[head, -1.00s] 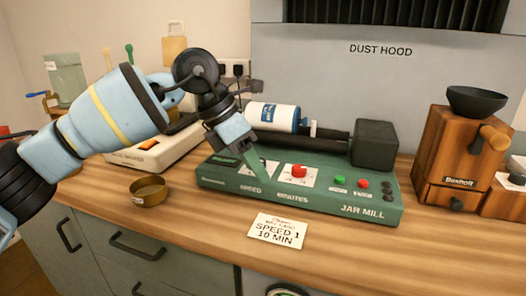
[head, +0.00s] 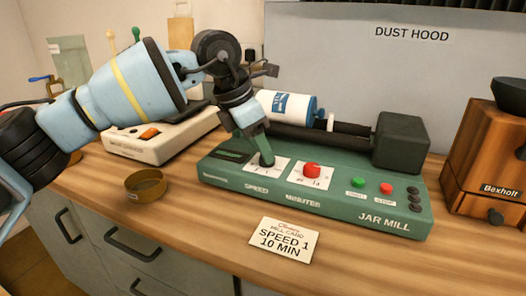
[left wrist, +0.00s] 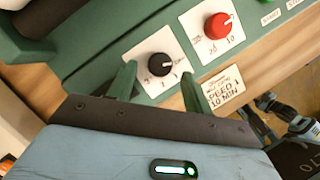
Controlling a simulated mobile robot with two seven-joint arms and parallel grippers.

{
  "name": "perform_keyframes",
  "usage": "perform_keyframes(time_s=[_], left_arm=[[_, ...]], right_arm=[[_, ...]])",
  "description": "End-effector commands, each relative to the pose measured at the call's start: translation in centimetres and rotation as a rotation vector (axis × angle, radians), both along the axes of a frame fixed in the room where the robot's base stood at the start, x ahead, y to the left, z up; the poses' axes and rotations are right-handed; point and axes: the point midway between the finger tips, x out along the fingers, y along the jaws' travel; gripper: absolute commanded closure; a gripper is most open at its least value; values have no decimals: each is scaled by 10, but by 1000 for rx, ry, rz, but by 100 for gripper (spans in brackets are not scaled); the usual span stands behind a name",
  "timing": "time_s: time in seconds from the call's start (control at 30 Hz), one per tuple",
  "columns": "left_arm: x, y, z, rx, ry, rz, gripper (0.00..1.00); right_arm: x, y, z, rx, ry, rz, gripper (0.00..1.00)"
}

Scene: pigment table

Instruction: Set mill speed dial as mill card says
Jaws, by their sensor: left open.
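The green jar mill (head: 330,205) stands on the wooden counter. Its black speed dial (left wrist: 160,64) sits on a white plate with numbers, with a small pale mark on its right side; which number it points at is too small to tell. My left gripper (left wrist: 158,90) is open, its green fingers on either side of the dial's near edge. The mill card (head: 284,240) lies in front of the mill and reads "SPEED 1, 10 MIN".
The red minutes dial (head: 312,170) is just right of the speed dial. Green (head: 357,182) and red (head: 386,188) buttons are further right. A white jar (head: 285,106) lies on the rollers behind. A brass bowl (head: 146,184) and a wooden grinder (head: 489,150) flank the mill.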

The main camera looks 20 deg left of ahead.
Motion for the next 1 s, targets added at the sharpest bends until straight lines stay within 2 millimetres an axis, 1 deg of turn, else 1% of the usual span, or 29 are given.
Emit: perform_keyframes(time_s=[0.03,0.1,0.2,0.5,0.83,1.0], left_arm=[[2,-2,-6,0,1,0,49],[3,-3,-12,0,0,1,49],[5,-5,-17,0,1,1,49],[5,-6,-18,-1,-1,0,49],[5,-6,-18,-1,-1,0,93],[5,-6,-17,-1,0,-7,93]], right_arm=[[2,0,0,0,-4,1,64],[4,0,1,0,-8,0,64],[6,0,1,0,-12,0,64],[7,0,1,-1,-14,0,64],[6,0,0,-1,-11,0,64],[4,0,1,-1,-7,0,64]])
